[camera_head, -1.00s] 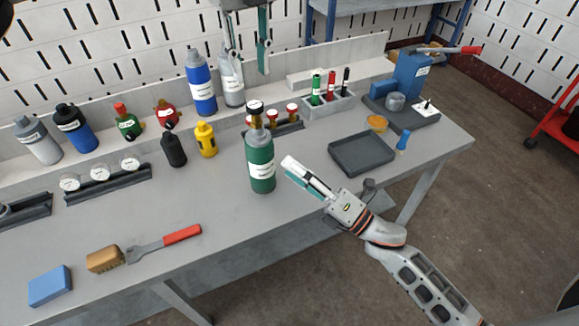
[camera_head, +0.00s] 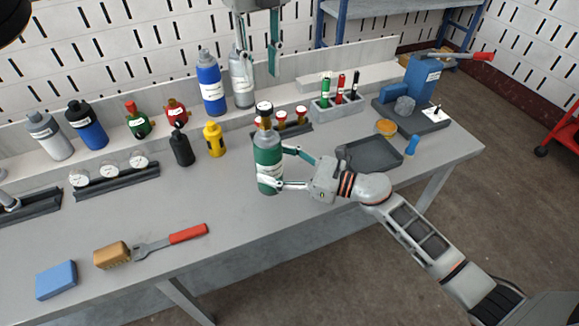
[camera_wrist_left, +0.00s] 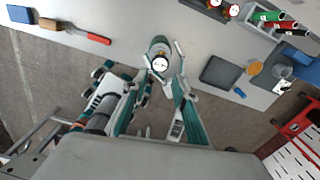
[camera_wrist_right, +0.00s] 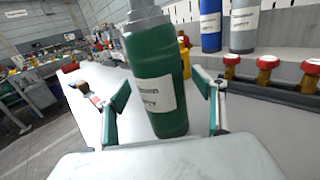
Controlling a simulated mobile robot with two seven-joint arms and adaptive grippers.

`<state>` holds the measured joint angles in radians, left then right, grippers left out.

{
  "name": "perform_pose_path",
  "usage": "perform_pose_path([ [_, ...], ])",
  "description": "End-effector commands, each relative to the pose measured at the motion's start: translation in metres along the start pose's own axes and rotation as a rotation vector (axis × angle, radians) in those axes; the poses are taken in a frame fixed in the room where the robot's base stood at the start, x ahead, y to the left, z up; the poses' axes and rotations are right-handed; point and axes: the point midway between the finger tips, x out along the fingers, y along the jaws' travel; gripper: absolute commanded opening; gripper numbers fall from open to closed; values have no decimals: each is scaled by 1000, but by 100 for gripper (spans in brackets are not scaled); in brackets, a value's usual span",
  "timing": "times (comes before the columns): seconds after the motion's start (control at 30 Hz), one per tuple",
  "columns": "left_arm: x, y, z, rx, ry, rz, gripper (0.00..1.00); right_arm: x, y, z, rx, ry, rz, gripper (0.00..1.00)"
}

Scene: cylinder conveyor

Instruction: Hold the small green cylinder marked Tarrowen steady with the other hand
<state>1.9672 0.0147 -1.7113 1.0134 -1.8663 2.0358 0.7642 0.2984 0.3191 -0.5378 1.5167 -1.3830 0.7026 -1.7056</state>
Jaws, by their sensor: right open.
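The green cylinder (camera_head: 268,160) stands upright on the bench, with a grey shoulder, a brass valve and a white label. It fills the middle of the right wrist view (camera_wrist_right: 158,90), its label partly legible. My right gripper (camera_head: 282,168) is open, with one finger on each side of the cylinder's body; I cannot tell whether they touch it. My left gripper (camera_head: 260,72) hangs above and behind the cylinder in the head view, pointing down, its fingers apart and empty. The left wrist view shows the cylinder's round gauge top (camera_wrist_left: 160,64) from above.
A dark tray (camera_head: 369,153) lies right of the cylinder. Small black (camera_head: 181,148) and yellow (camera_head: 214,140) bottles stand left. A red-handled tool (camera_head: 188,234) lies at front left.

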Motion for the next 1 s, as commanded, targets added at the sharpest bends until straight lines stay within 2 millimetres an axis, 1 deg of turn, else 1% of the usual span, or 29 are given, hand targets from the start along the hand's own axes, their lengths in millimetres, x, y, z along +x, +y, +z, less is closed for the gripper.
perform_pose_path([
  [0.1, 0, 0, 0, 0, 0, 0, 28, 13, 0, 0, 2, -1, 0, 69],
  [0.2, 0, 0, 0, 0, 0, 0, 28, 18, 0, 0, 2, 0, -1, 69],
  [0.5, 0, 0, 0, 0, 0, 0, 28, 21, 0, 0, 2, 1, -1, 69],
  [0.53, 0, 0, 0, 0, 0, 0, 28, 21, 0, 0, 2, 0, -1, 66],
  [0.57, 0, 0, 0, 0, 0, 0, 28, 21, 0, 0, 2, 0, -1, 58],
  [0.6, 0, 0, 0, 0, 0, 0, 28, 21, 0, 0, 3, 0, -1, 48],
  [0.67, 0, 0, 0, 0, 0, 0, 28, 20, 0, 0, 3, 0, -1, 33],
  [0.7, 0, 0, 0, 0, 0, 0, 28, 20, 0, 0, 3, 0, -1, 22],
  [0.77, 0, 0, 0, 0, 0, 0, 28, 20, 0, 0, 3, 0, -1, 7],
  [0.8, 0, 0, 0, 0, 0, 0, 28, 20, 0, 0, 3, 0, -1, 40],
  [0.87, 0, 0, 0, 0, 0, 0, 28, 20, 0, 0, 3, 0, -1, 25],
  [0.9, 0, 0, 0, 0, 0, 0, 28, 20, 0, 0, 3, 0, -1, 22],
  [0.93, 0, 0, 0, 0, 0, 0, 33, 20, 0, 0, 3, 0, -1, 22],
  [0.97, 0, 0, 0, 1, -1, 0, 41, 20, 0, 0, 3, 0, -1, 22],
  [1.0, 0, 0, 0, 3, -4, 0, 44, 20, 0, 0, 3, 0, -1, 22],
])
